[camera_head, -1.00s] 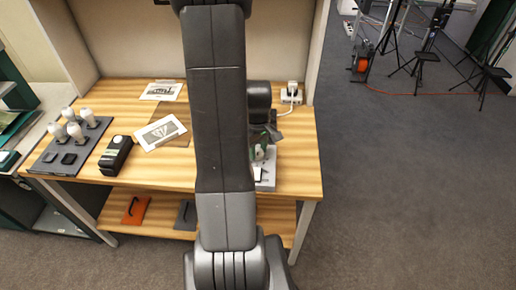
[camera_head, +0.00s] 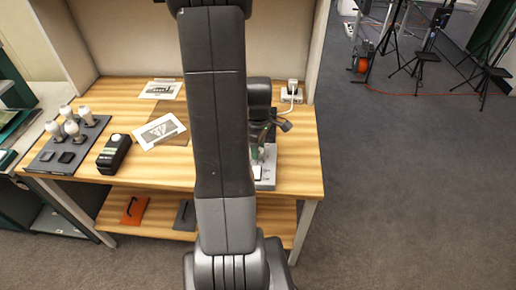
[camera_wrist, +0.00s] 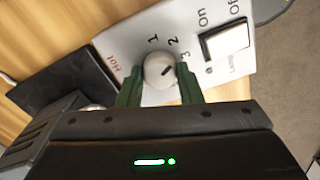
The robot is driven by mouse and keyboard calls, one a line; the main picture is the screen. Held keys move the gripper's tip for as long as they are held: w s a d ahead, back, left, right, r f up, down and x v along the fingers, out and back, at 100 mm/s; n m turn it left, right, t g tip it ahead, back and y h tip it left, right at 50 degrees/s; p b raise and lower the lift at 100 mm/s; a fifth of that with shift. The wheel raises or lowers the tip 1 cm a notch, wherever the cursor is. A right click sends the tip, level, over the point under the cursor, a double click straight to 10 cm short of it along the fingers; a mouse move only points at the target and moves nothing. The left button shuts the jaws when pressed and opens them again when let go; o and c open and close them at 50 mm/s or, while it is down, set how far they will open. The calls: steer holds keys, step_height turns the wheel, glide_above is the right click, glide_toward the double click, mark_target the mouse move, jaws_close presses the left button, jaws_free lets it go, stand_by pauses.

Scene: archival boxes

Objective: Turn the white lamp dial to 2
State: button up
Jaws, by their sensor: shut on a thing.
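The white lamp dial (camera_wrist: 157,75) is a round knob on a pale control panel (camera_wrist: 122,42), seen in the wrist view. The numbers 1, 2 and 3 are printed around its far side, with "Hot" in red to the left. The dial's dark mark appears to point toward the 3. My gripper (camera_wrist: 159,70) has its green fingers on either side of the dial and is shut on it. In the head view my arm hides most of the panel (camera_head: 266,180), and the dial cannot be made out there.
A switch (camera_wrist: 224,41) marked On and Off sits on the panel, right of the dial. A dark flat thing (camera_wrist: 65,78) lies to its left. The bench (camera_head: 88,95) also holds a black device (camera_head: 114,154), printed sheets and a grey tray of white bulbs (camera_head: 47,160).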

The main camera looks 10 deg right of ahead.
steer(key=shift+n, duration=1.2)
steer(key=o, duration=1)
steer(key=shift+c, duration=0.2)
step_height(320, 180, up, 14)
steer(key=shift+f, duration=0.2)
